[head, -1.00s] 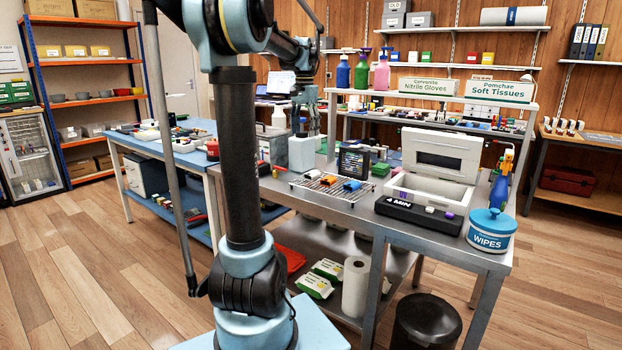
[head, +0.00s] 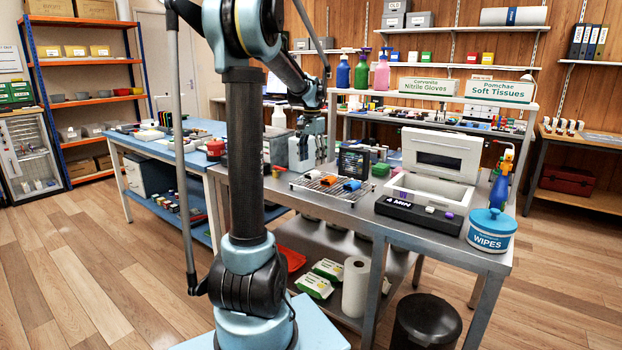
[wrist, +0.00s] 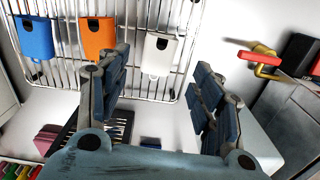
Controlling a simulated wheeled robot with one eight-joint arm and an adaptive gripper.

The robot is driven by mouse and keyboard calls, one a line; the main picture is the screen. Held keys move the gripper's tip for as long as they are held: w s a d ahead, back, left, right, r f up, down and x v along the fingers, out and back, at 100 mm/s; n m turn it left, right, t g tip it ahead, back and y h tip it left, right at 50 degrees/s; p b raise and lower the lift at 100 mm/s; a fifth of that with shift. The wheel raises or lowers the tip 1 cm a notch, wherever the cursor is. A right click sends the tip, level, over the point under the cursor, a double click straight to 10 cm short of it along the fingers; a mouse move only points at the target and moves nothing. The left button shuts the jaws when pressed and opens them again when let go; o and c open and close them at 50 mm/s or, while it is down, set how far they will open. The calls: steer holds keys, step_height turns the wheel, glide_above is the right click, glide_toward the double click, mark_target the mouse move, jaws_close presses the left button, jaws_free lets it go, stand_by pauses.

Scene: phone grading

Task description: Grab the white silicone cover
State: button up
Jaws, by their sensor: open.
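The white silicone cover (wrist: 160,54) hangs at the edge of the wire rack (wrist: 136,15) in the wrist view. An orange cover (wrist: 98,38) and a blue cover (wrist: 35,37) sit to its left on the same rack. My gripper (wrist: 160,78) is open and empty, its fingers spread to the left and right of the white cover's line, apart from it.
A red-handled yellow tool (wrist: 262,58) lies right of the rack in the wrist view.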

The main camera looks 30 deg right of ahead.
mark_target(312, 172)
steer(key=shift+f, duration=2.95)
steer(key=c, duration=1)
